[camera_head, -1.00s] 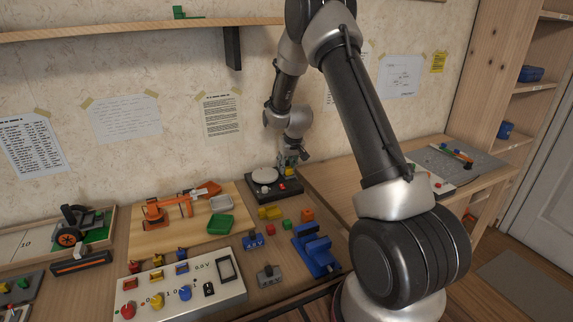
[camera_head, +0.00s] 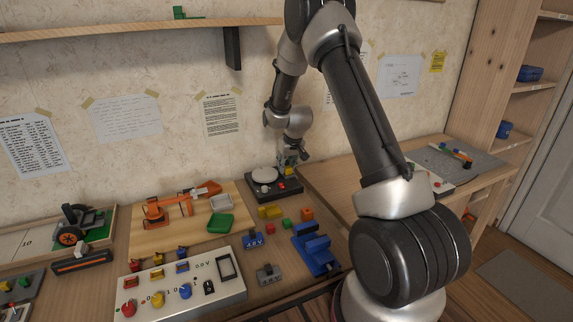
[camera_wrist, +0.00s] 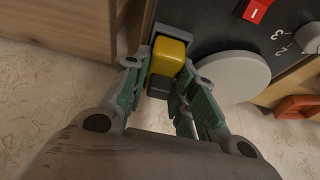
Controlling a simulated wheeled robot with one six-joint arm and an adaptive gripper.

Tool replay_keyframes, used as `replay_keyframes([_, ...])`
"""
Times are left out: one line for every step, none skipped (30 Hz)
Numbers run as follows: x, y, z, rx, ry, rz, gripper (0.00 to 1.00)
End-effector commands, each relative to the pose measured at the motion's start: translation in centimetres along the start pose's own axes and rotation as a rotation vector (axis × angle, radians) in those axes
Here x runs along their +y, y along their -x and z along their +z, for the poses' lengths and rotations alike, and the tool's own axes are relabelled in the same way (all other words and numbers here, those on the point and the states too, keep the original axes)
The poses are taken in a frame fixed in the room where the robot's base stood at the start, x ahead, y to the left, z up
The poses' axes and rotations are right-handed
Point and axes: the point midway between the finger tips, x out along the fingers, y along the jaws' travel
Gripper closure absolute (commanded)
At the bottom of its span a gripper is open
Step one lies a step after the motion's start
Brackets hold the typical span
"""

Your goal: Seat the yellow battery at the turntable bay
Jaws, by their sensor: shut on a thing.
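The yellow battery (camera_wrist: 169,56) is between the two green-grey fingers of my gripper (camera_wrist: 171,88) in the wrist view. My gripper is shut on it. The battery is at a grey bay (camera_wrist: 182,85) at the edge of the dark turntable (camera_wrist: 215,32), beside its round light platter (camera_wrist: 235,76). Whether the battery is fully down in the bay cannot be told. In the head view the turntable (camera_head: 262,188) stands against the wall, and my gripper (camera_head: 289,166) is over its back right corner, where the battery is small and partly hidden.
A red switch (camera_wrist: 257,9) and a dial are on the turntable's top. In front stand a blue vise (camera_head: 317,254), small coloured blocks and a white control panel (camera_head: 222,296). A wooden board with an orange crane (camera_head: 172,206) lies left. A side table (camera_head: 350,176) is right.

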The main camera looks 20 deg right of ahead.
Motion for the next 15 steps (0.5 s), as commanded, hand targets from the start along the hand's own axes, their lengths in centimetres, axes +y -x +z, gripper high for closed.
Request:
replay_keyframes([-0.10, -0.86, 1.16, -0.023, -0.002, -0.002, 0.99])
replay_keyframes([-0.11, -0.86, 1.18, -0.023, -0.002, -0.002, 0.99])
replay_keyframes([-0.11, -0.86, 1.20, -0.024, -0.002, -0.002, 0.99])
replay_keyframes([-0.11, -0.86, 1.21, -0.024, -0.002, -0.002, 0.99])
replay_keyframes([-0.11, -0.86, 1.22, -0.024, -0.002, -0.002, 0.99])
replay_keyframes([-0.12, -0.86, 1.23, -0.024, -0.002, -0.002, 0.70])
replay_keyframes([-0.12, -0.87, 1.23, -0.024, -0.002, -0.002, 0.65])
replay_keyframes([-0.12, -0.87, 1.23, -0.024, -0.002, -0.002, 0.59])
replay_keyframes([-0.12, -0.87, 1.24, -0.025, -0.002, -0.002, 0.52])
replay_keyframes([-0.12, -0.87, 1.25, -0.025, -0.002, -0.002, 0.48])
replay_keyframes([-0.12, -0.86, 1.26, -0.026, -0.002, -0.002, 0.48])
replay_keyframes([-0.12, -0.85, 1.27, -0.026, -0.002, -0.002, 0.48])
replay_keyframes([-0.12, -0.85, 1.28, -0.027, -0.002, -0.002, 0.48])
replay_keyframes([-0.11, -0.84, 1.28, -0.027, -0.002, -0.002, 0.48])
replay_keyframes([-0.11, -0.83, 1.29, -0.027, -0.002, -0.002, 0.48])
